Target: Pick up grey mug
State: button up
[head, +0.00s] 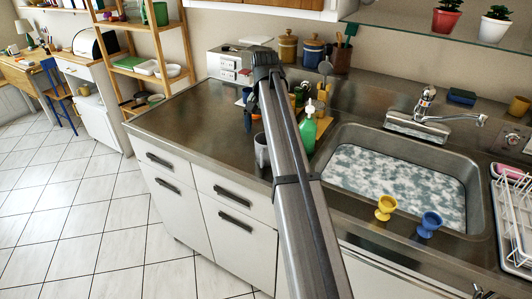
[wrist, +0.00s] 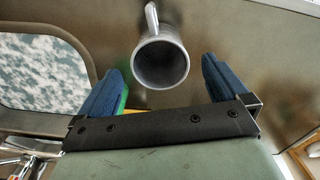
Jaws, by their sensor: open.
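The grey mug (head: 262,151) stands on the metal worktop near its front edge, partly hidden by my arm in the head view. In the wrist view the mug (wrist: 161,62) is seen from above, its open mouth towards the camera and its handle pointing to the top of the picture. My gripper (wrist: 162,72) is open, with one blue finger to each side of the mug in the picture; nothing is between the fingers' pads that I can see touching them. In the head view my gripper (head: 248,108) is behind the mug, above the worktop, partly hidden by my arm.
A green bottle (head: 308,130) stands close to the right of the mug, by the sink (head: 395,170). Two egg cups, yellow (head: 386,206) and blue (head: 429,224), stand at the sink's front edge. The worktop (head: 190,118) on the left is clear.

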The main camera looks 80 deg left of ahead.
aim_at(266, 146)
jog(key=shift+w+a+f, duration=0.1)
jog(key=shift+w+f, duration=0.05)
jog(key=shift+f, duration=3.5)
jog(key=shift+c, duration=0.2)
jog(key=c, duration=1.1)
